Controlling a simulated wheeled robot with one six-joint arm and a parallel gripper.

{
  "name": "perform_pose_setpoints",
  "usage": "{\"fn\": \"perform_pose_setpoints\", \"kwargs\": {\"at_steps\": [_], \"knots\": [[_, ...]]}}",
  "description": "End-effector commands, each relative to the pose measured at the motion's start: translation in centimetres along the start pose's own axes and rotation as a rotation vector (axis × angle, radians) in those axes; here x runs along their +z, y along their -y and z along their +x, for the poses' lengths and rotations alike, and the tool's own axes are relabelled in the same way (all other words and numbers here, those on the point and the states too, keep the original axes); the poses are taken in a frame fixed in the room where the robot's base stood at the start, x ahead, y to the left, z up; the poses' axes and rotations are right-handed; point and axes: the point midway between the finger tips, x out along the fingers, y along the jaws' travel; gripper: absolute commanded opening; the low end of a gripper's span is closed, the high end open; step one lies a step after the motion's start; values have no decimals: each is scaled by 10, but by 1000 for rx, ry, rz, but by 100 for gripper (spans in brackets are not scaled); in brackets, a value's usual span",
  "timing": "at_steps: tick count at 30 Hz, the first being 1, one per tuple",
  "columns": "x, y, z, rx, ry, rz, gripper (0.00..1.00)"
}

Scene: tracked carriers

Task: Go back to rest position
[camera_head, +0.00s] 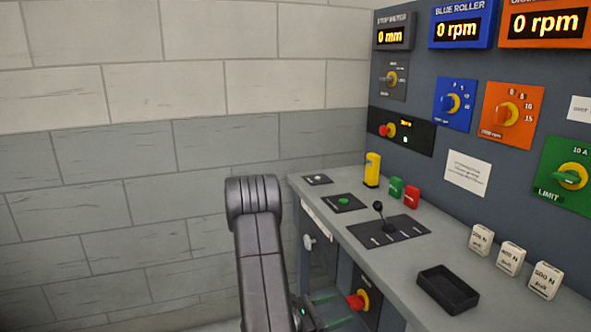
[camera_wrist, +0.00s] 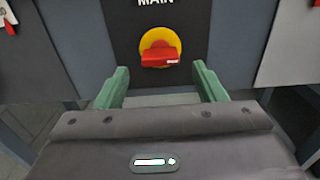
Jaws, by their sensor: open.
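My gripper (camera_wrist: 160,88) is open and empty in the wrist view, its two green fingers spread apart. Beyond them is a red switch handle (camera_wrist: 160,58) on a yellow disc, on a black plate marked MAIN. The handle lies crosswise and appears apart from the fingers. In the head view my dark arm rises at the lower middle, and the gripper (camera_head: 322,312) shows partly at the bottom, near the same red and yellow main switch (camera_head: 358,301) under the bench. The rest of the gripper is hidden by the arm or cut off.
A grey bench (camera_head: 420,257) along the right carries a black lever (camera_head: 384,217), a black tray (camera_head: 447,289), a yellow block (camera_head: 372,170) and several white weights. Behind it stands a panel with displays and knobs. A block wall (camera_head: 120,190) closes the left; the space before it looks clear.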

Motion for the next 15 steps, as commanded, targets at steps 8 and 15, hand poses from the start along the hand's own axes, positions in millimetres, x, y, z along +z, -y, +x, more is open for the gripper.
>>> {"fn": "perform_pose_setpoints", "kwargs": {"at_steps": [8, 15], "knots": [[0, -1, -35, 4, 0, 0, 64], [0, -1, -64, 4, 1, 0, 64]]}}
